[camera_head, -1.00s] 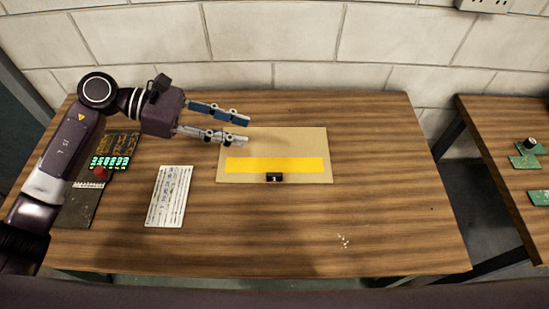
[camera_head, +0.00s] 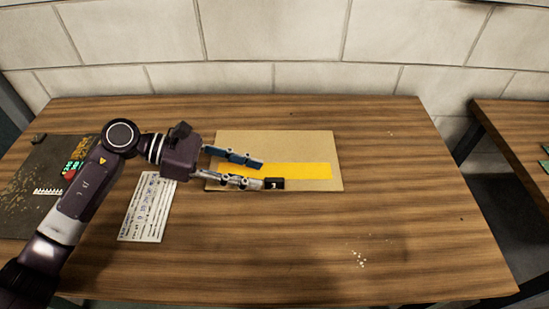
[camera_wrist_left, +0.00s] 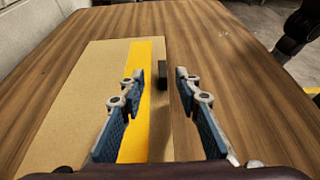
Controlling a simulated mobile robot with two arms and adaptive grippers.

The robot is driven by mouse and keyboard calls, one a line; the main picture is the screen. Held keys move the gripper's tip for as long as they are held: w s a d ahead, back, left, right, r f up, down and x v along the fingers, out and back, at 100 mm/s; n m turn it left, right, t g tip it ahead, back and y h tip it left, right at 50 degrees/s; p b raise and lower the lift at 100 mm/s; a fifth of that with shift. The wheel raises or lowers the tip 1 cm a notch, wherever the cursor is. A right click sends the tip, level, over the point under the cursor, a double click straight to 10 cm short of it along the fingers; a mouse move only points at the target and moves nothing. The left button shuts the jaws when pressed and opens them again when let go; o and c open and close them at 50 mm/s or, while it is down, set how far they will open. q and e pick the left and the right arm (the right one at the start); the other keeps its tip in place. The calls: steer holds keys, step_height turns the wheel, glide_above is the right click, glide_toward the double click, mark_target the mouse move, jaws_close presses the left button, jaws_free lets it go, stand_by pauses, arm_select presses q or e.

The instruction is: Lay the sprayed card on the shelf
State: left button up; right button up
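The tan card (camera_head: 290,145) lies flat on the wooden table, with a yellow stripe (camera_head: 305,171) along it and a small black block (camera_head: 275,183) at its front edge. My left gripper (camera_head: 260,174) is open, its fingers over the card and pointing right; the lower fingertip overlaps the block in the head view. In the left wrist view, the open fingers (camera_wrist_left: 160,78) straddle the card's edge, with the block (camera_wrist_left: 162,75) showing between the tips. I cannot tell whether they touch it. My right gripper is not in view. No shelf can be made out clearly.
A written sheet (camera_head: 148,208) lies left of the card, partly behind my left arm. A dark board (camera_head: 40,170) with coloured parts is at the far left. The table (camera_head: 400,215) is mostly clear at right. A second table (camera_head: 520,125) stands beyond a gap.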

mark_target(267, 179)
arm_select(q)
steer(key=p+x, duration=0.1)
steer(key=x, duration=0.2)
steer(key=shift+s+d+f+p, duration=0.2)
steer(key=shift+d+f+p, duration=0.1)
steer(key=shift+f+p, duration=0.05)
steer(key=shift+d+f, duration=0.3)
steer(key=shift+d, duration=0.1)
jaws_close()
